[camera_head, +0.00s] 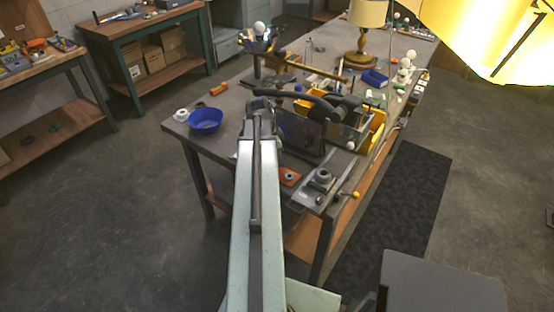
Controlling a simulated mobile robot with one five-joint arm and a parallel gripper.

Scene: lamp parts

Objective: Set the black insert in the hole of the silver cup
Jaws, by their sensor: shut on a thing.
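My gripper (259,105) is over the near left part of the workbench, at the far end of my pale green arm. It is shut on a small dark thing, most likely the black insert, which my arm and the jaws mostly hide. The silver cup (322,177) stands upright on a grey plate near the bench's front right corner, its opening facing up. My gripper is apart from it, farther back and to its left.
An orange pad (289,177) lies just left of the cup. A dark upright panel (302,134) and yellow bins (376,130) stand behind it. A blue bowl (205,119) sits at the left.

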